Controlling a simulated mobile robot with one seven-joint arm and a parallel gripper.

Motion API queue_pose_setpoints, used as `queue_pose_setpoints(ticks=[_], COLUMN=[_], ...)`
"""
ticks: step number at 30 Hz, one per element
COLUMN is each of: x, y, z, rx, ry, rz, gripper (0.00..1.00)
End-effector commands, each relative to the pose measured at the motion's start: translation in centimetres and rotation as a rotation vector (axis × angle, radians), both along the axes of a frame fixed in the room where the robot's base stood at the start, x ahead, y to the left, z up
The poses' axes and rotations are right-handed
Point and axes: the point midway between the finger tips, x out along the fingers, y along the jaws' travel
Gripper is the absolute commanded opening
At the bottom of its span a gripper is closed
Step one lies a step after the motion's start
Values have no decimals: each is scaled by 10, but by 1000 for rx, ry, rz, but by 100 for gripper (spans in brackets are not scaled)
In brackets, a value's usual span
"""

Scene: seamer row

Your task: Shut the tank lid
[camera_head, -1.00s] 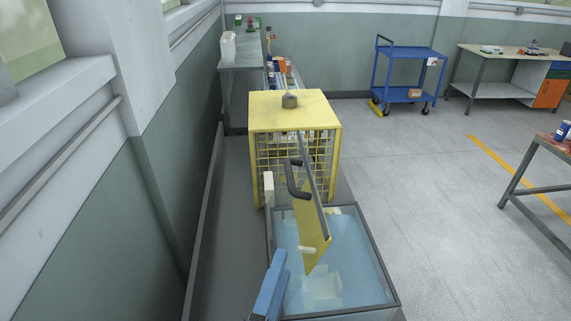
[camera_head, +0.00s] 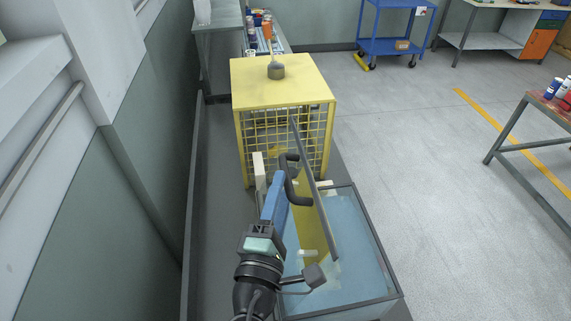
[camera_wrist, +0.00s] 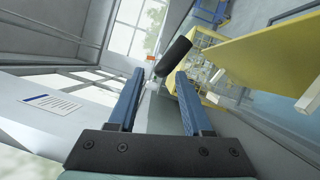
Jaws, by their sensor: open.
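The tank (camera_head: 375,240) is an open-topped box of pale blue liquid with a dark rim. Its yellow lid (camera_head: 315,225) is raised, standing steeply over the tank with a grey edge strip. A dark bent handle (camera_head: 297,190) sits on the lid's left face. My gripper (camera_head: 277,180), with blue fingers, is just left of the handle. In the wrist view the open fingers (camera_wrist: 157,78) have an empty gap, and the black handle (camera_wrist: 174,56) shows beyond the fingertips, near the right one. The yellow lid (camera_wrist: 255,48) is at right. Contact cannot be told.
A yellow mesh cage (camera_head: 285,100) with a grey knob on top stands right behind the tank. A grey-green wall (camera_head: 140,200) runs close along the left. The floor (camera_head: 430,200) on the right is open up to a metal table (camera_head: 515,130).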

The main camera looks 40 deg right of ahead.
Motion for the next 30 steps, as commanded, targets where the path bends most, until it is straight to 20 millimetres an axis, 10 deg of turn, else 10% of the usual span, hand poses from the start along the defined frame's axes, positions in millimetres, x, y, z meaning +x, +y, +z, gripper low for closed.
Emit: queue_pose_setpoints(ticks=[19, 30], x=[28, 28], y=[-30, -30], z=[3, 3], rx=[1, 0], ry=[-1, 0], rz=[0, 1], gripper=[50, 0])
